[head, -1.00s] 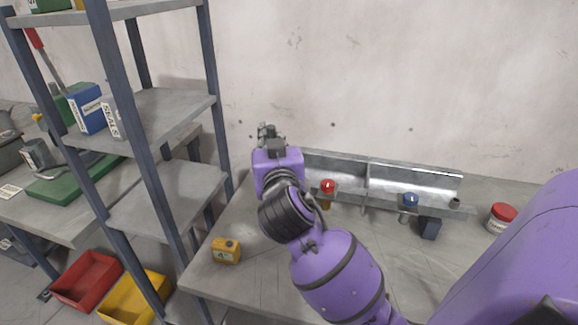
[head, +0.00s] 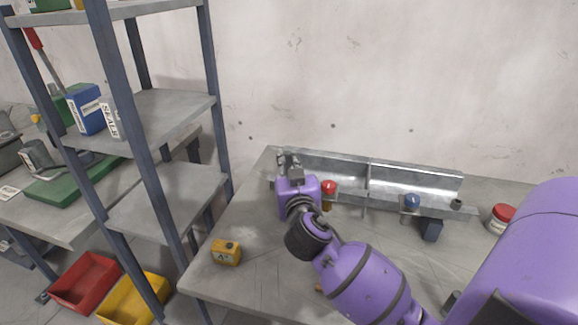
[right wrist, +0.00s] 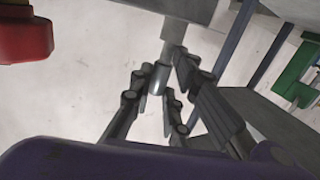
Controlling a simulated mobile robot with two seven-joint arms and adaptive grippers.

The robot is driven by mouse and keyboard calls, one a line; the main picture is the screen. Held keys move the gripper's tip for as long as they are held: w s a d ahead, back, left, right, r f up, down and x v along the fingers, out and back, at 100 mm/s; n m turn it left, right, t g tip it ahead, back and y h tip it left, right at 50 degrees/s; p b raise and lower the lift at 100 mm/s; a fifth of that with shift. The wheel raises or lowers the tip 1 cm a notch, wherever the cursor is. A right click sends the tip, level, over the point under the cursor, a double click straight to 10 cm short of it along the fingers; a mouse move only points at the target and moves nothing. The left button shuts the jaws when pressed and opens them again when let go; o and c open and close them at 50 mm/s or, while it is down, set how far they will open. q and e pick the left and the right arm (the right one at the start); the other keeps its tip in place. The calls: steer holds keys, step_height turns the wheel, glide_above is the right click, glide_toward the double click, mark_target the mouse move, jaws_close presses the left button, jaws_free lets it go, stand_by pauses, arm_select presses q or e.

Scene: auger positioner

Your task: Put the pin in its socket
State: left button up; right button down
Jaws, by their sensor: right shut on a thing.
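My right gripper (head: 289,158) is at the left end of the grey metal trough of the positioner (head: 415,182). In the right wrist view its fingers (right wrist: 158,82) are shut on a short silver pin (right wrist: 158,76). Just beyond the pin is a grey rod (right wrist: 173,38) below a grey plate (right wrist: 185,8). I cannot tell whether the pin touches the rod. The socket cannot be made out, and the pin is hidden in the head view. My left gripper is not in view.
A yellow block (head: 226,252) and a red-lidded tin (head: 501,217) stand on the table (head: 255,285). A shelf rack (head: 165,195) is at left. The table's front left is mostly clear.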

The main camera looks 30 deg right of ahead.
steer(key=shift+f+b, duration=0.3)
steer(key=shift+f, duration=0.45)
steer(key=c, duration=1.7)
jaws_free()
steer(key=shift+s+f, duration=0.15)
steer(key=shift+f, duration=0.05)
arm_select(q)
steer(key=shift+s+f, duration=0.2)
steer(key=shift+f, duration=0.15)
arm_select(e)
steer(key=shift+o, duration=0.2)
steer(key=shift+f, duration=0.15)
steer(key=shift+r, duration=0.55)
steer(key=shift+s+a, duration=0.25)
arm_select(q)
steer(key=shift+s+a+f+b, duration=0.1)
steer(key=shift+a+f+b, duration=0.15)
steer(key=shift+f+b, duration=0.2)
arm_select(e)
steer(key=r+v, duration=0.1)
steer(key=v, duration=1)
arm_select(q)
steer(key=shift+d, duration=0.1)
